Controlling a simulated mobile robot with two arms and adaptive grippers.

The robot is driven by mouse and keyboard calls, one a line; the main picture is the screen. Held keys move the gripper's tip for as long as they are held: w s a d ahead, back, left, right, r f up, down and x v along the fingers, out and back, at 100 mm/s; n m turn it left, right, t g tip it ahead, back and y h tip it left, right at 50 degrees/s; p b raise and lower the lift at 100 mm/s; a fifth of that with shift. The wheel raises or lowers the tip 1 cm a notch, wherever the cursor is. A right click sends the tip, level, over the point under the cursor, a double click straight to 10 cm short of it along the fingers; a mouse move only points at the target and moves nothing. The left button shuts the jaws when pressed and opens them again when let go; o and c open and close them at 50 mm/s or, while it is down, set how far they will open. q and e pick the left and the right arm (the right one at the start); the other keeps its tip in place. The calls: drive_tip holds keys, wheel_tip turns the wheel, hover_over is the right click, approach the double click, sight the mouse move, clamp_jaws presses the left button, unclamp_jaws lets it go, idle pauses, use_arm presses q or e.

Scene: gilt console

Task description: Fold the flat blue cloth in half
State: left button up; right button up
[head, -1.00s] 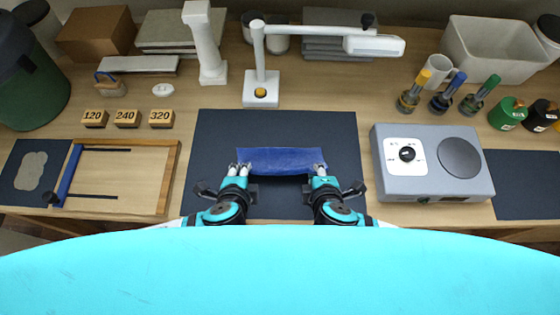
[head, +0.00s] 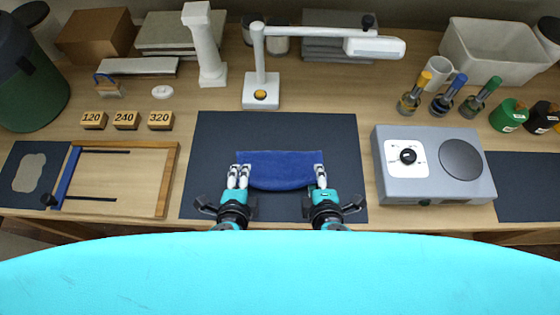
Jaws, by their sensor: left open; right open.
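The blue cloth (head: 281,172) lies on the dark mat (head: 330,133) in the middle of the table. Its far edge is straight and its near edge bulges toward me in a curve. I cannot tell how its layers lie. My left gripper (head: 239,172) is open at the cloth's left end, its fingers at or just beside the cloth. My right gripper (head: 319,172) is open at the cloth's right end, close to its edge. I cannot tell whether the fingertips touch the cloth.
A white lamp (head: 260,85) stands behind the mat, its arm reaching right. A grey device (head: 430,163) with a dial is right of the mat. A wooden frame (head: 171,180) is at left, below numbered blocks (head: 125,120). The mat is clear around the cloth.

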use_arm(q)
drive_tip(key=s+r, duration=0.6)
drive_tip(key=r, duration=0.3)
use_arm(e)
drive_tip(key=s+r, duration=0.6)
drive_tip(key=r, duration=0.3)
